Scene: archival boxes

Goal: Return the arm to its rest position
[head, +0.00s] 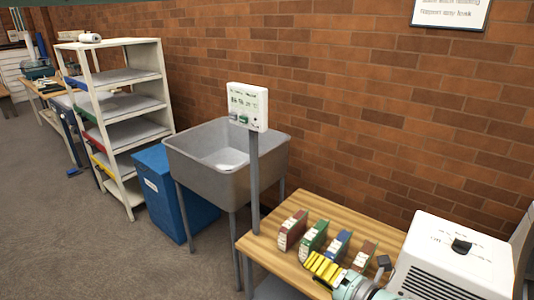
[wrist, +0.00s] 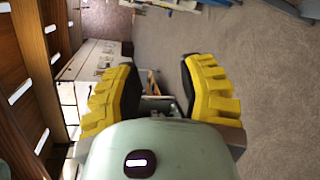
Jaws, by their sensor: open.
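My gripper (head: 325,268) shows in the head view at the lower middle, by the front part of the wooden table. In the wrist view, its two yellow ribbed fingers (wrist: 158,92) stand apart with nothing between them. Past the fingers I see floor and blurred furniture. Several archival boxes stand upright in a row on the table: a red one (head: 292,229), a green one (head: 313,240), a blue one (head: 337,246) and another red one (head: 362,255). The gripper overlaps the view just in front of these boxes; I cannot tell the exact gap.
A white machine with a black knob (head: 450,258) stands at the right. The floor (head: 80,250) at lower left is clear.

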